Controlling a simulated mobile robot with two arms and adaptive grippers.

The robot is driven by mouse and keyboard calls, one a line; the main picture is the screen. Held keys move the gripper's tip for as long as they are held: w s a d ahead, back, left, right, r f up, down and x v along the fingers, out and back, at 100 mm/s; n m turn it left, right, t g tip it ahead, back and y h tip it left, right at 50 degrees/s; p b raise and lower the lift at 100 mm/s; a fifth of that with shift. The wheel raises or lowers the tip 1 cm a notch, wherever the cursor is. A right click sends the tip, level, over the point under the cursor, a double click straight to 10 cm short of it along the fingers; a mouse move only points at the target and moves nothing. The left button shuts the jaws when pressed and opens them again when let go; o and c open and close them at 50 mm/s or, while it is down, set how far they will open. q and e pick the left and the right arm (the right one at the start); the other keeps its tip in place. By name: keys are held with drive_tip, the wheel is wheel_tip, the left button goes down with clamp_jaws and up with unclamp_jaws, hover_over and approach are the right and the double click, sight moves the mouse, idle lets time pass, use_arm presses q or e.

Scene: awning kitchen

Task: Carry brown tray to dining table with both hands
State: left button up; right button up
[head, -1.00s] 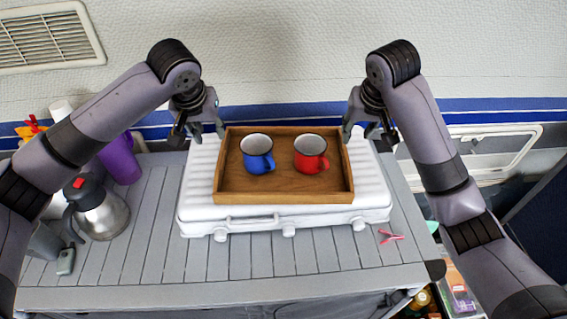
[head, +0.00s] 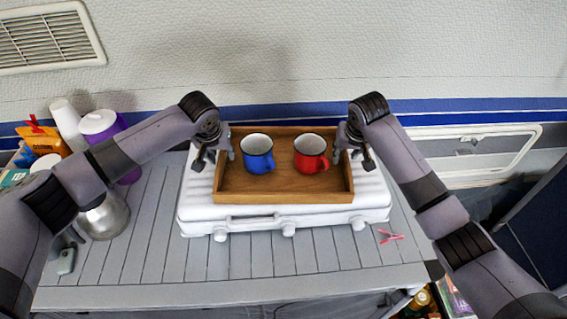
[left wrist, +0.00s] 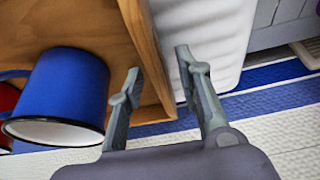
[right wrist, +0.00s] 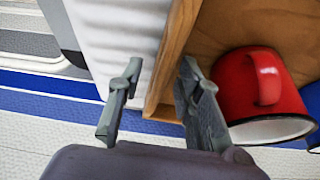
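The brown wooden tray (head: 285,196) lies flat on a white ribbed case. A blue mug (head: 258,157) and a red mug (head: 310,157) stand upright in it. My left gripper (head: 215,160) is at the tray's left wall. In the left wrist view its open fingers (left wrist: 160,85) straddle that wall, one inside near the blue mug (left wrist: 65,95). My right gripper (head: 352,160) is at the right wall. In the right wrist view its open fingers (right wrist: 155,85) straddle the wall, one inside near the red mug (right wrist: 245,90).
The white case (head: 200,212) rests on a grey slatted table (head: 140,260). A metal jug (head: 105,218), a purple container (head: 130,175) and white cups stand at the left. A pink clip (head: 389,236) lies right of the case. The wall is close behind.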

use_arm(q)
clamp_jaws()
use_arm(e)
clamp_jaws()
use_arm(q)
drive_tip(key=shift+r, duration=0.1)
use_arm(e)
drive_tip(key=shift+r, duration=0.1)
idle(0.5)
